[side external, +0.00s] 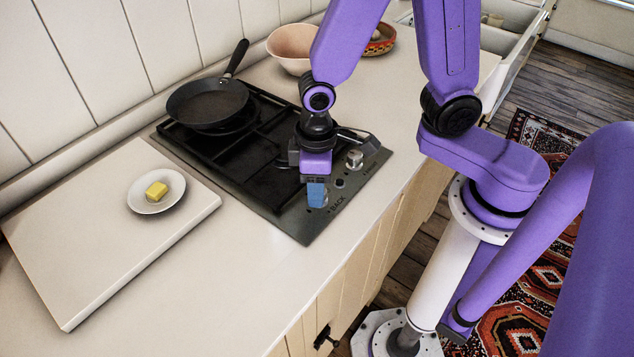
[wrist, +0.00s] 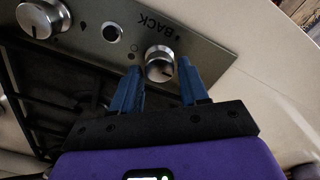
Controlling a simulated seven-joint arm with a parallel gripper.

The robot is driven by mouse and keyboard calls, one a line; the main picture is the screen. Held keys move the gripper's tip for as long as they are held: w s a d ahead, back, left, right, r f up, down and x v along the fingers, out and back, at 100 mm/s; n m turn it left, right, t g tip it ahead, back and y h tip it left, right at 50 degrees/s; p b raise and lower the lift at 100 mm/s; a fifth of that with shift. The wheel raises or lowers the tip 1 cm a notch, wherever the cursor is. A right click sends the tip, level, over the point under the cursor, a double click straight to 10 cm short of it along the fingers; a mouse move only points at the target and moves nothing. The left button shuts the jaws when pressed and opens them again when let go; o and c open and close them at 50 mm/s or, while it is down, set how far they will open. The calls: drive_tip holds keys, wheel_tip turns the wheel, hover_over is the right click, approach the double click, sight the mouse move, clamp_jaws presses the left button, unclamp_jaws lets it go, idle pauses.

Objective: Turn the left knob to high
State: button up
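The left knob (wrist: 160,65) is a silver round knob on the dark stove panel, beside the word BACK. In the wrist view it sits between the tips of my gripper's two blue fingers (wrist: 158,68), with a small gap showing on each side. My gripper is open and holds nothing. In the side view my gripper (side external: 317,195) points down at the near left end of the panel, and its blue fingers mostly hide the left knob. The other silver knob (side external: 354,158) stands clear to the right; it also shows in the wrist view (wrist: 38,18).
A small round button (wrist: 112,32) lies between the knobs. A black frying pan (side external: 207,103) stands on the back of the stove (side external: 250,150). A white board (side external: 90,240) with a plate (side external: 145,208) of butter (side external: 156,191) is at left. A pink bowl (side external: 288,48) stands behind.

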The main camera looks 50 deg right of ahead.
drive_tip(key=shift+r, duration=0.1)
wheel_tip(320, 180, up, 17)
drive_tip(key=shift+r, duration=0.15)
idle(0.7)
drive_tip(key=s+d+f+n, duration=0.5)
drive_tip(key=s+d, duration=0.4)
drive_tip(key=s, duration=0.3)
drive_tip(key=shift+d+f, duration=0.4)
drive_tip(key=shift+f, duration=0.45)
idle(1.4)
